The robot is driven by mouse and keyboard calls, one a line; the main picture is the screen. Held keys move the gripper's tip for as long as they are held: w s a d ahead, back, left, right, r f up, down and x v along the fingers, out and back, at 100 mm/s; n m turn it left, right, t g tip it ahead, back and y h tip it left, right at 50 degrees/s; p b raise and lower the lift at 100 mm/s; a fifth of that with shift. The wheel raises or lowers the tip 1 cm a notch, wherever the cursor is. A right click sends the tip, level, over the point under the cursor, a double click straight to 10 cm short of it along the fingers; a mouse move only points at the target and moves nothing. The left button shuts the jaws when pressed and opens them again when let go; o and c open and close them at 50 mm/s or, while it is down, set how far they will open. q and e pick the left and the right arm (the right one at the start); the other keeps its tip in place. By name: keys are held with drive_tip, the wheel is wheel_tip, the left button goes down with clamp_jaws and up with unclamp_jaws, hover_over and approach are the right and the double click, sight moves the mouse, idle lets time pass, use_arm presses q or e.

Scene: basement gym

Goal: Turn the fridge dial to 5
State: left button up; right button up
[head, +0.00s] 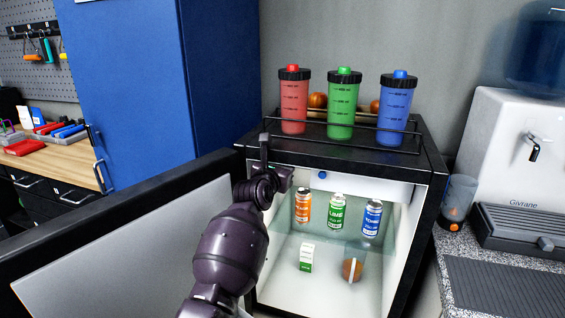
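The small black fridge (428,178) stands open, with its lit white interior facing me. A small round blue knob (322,174), which looks like the dial, sits on the white strip at the top of the interior. Its markings and setting are too small to read. The fridge door (110,245) is swung out to the left. My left gripper (264,146) is at the fridge's upper left front corner, left of the knob and apart from it. It is seen edge-on, so its opening is hidden. My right gripper is not in view.
Orange, green and blue cans (336,212) stand on the glass shelf, with a small carton (306,257) and a brown jar (352,269) below. Red, green and blue shaker bottles (342,105) stand on top behind a rail. A water dispenser (510,140) is at right.

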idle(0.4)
use_arm(q)
drive_tip(key=o, duration=0.9)
drive_tip(key=p+v, duration=0.7)
drive_tip(key=v, duration=0.3)
drive_tip(key=shift+s+a, duration=0.15)
drive_tip(key=shift+s, duration=0.2)
